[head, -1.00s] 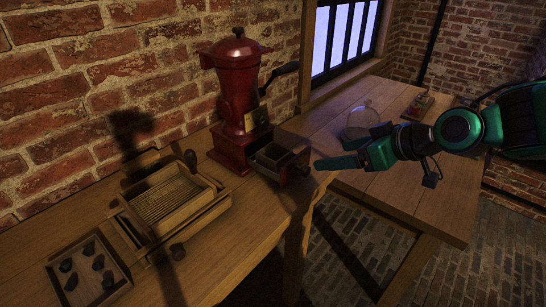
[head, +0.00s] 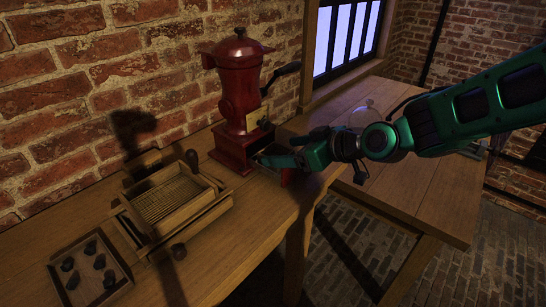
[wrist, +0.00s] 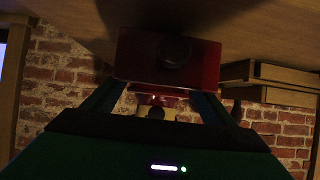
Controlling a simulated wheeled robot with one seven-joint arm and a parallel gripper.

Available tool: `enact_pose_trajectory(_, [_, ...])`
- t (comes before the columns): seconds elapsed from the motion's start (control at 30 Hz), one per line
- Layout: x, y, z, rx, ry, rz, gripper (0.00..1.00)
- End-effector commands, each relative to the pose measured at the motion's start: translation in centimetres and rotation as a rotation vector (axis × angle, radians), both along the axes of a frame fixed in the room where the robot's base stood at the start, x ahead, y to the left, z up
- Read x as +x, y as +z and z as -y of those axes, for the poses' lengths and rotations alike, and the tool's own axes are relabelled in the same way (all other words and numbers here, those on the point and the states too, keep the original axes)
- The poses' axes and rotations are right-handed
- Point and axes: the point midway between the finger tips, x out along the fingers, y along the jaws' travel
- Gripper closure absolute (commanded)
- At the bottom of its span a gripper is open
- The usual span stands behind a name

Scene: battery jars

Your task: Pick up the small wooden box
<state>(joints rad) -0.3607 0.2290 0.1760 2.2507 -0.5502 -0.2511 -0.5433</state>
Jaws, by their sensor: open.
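The small drawer-like box stands at the front of the red grinder (head: 238,92) and is mostly hidden behind my gripper in the head view. Its red front (head: 288,178) shows just below the fingers. In the wrist view the red front (wrist: 135,55) with a dark round knob (wrist: 173,52) is straight ahead. My gripper (head: 272,161) is open over the box, one finger towards each side of it. I cannot tell whether the fingers touch it.
A slatted wooden piece (head: 170,203) and a tray with several dark lumps (head: 120,262) lie on the left of the table (head: 235,245). A clear glass vessel (head: 366,112) stands on the right table (head: 410,200). A gap separates the tables at the front.

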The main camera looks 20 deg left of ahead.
Motion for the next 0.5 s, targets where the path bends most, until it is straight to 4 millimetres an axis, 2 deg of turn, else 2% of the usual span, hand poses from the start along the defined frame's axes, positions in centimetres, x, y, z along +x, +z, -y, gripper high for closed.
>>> enact_pose_trajectory(0.13, [0.47,-0.67,-1.32,0.001,0.002,-0.001,0.22])
enact_pose_trajectory(0.4, [0.61,-0.82,-1.54,0.001,0.000,0.000,0.22])
enact_pose_trajectory(0.43, [0.61,-0.81,-1.54,0.001,0.000,0.000,0.24])
enact_pose_trajectory(0.5, [0.62,-0.82,-1.53,0.000,0.000,0.000,0.41])
